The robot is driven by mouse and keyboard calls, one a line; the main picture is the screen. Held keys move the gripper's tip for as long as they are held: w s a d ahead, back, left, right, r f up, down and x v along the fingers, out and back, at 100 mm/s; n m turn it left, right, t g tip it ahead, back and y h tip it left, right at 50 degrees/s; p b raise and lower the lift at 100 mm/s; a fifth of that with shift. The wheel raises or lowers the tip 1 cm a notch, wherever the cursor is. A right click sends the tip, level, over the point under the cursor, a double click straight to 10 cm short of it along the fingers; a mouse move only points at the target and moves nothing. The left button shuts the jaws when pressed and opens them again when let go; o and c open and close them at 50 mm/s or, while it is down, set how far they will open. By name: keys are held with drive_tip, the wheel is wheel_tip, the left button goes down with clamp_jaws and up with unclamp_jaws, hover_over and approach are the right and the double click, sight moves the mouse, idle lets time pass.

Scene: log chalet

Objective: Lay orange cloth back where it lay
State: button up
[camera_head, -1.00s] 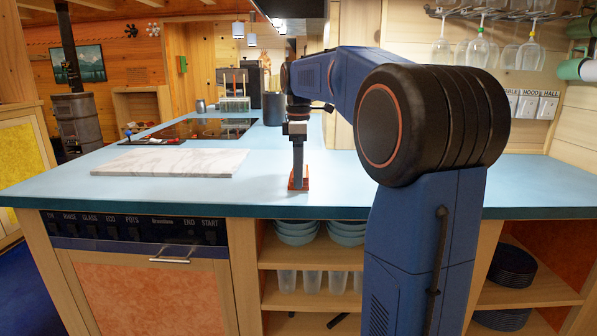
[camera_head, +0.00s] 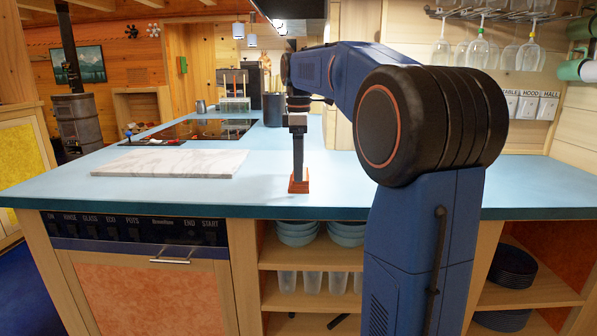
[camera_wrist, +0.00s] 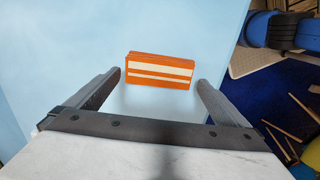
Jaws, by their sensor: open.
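The orange cloth (camera_wrist: 160,70) is a small folded rectangle with white stripes. It lies flat on the light blue counter (camera_wrist: 70,60) in the wrist view. My gripper (camera_wrist: 160,80) is open, with one finger on each side of the cloth and visible gaps between. In the head view my gripper (camera_head: 299,172) points straight down over the counter near its front edge. The orange of the cloth (camera_head: 299,187) shows at its tip. The exact height of the fingers above the counter is hard to tell.
A white marble board (camera_head: 170,163) lies on the counter to the left, with a black cooktop (camera_head: 200,130) behind it. The counter around the cloth is clear.

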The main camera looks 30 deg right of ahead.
wheel_tip(320, 180, up, 9)
drive_tip(key=s+a+f+m+t, duration=0.1)
drive_tip(key=s+a+f+m, duration=0.2)
drive_tip(key=s+a+f, duration=0.35)
drive_tip(key=s+a+f+m+t, duration=0.1)
drive_tip(key=s+a+f+m, duration=0.25)
drive_tip(key=s, duration=0.55)
drive_tip(key=s+a+f+m+t, duration=0.1)
drive_tip(key=s+a+f+m, duration=0.1)
drive_tip(key=s+f, duration=0.5)
drive_tip(key=s+a+f+m+t, duration=0.1)
drive_tip(key=s+a+f+m, duration=0.1)
drive_tip(key=s+f, duration=0.5)
wheel_tip(320, 180, down, 6)
drive_tip(key=shift+s+a+f+m+t, duration=0.1)
drive_tip(key=shift+s+a+m+t, duration=0.3)
drive_tip(key=shift+a, duration=0.5)
